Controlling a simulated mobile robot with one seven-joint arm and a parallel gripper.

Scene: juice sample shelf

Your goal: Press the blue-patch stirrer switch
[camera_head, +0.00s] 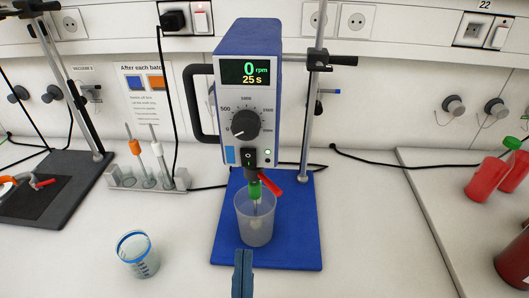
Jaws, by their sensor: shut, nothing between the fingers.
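The stirrer (248,75) is a blue and white unit on a stand over a blue base plate (300,245). Its display (250,72) reads 0 rpm and 25 s. A black rocker switch (249,157) sits low on its front panel, just right of a small blue patch (230,155). My gripper (243,254) is shut and empty. It shows at the bottom centre, in front of the base plate and below the switch in the picture, apart from it.
A clear beaker (256,226) stands under the stirrer's green chuck (254,190), with a red lever (271,186) beside it. A blue-rimmed cup (137,256) stands at left. Red bottles (487,177) stand at right. Bench between base plate and right-hand board is clear.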

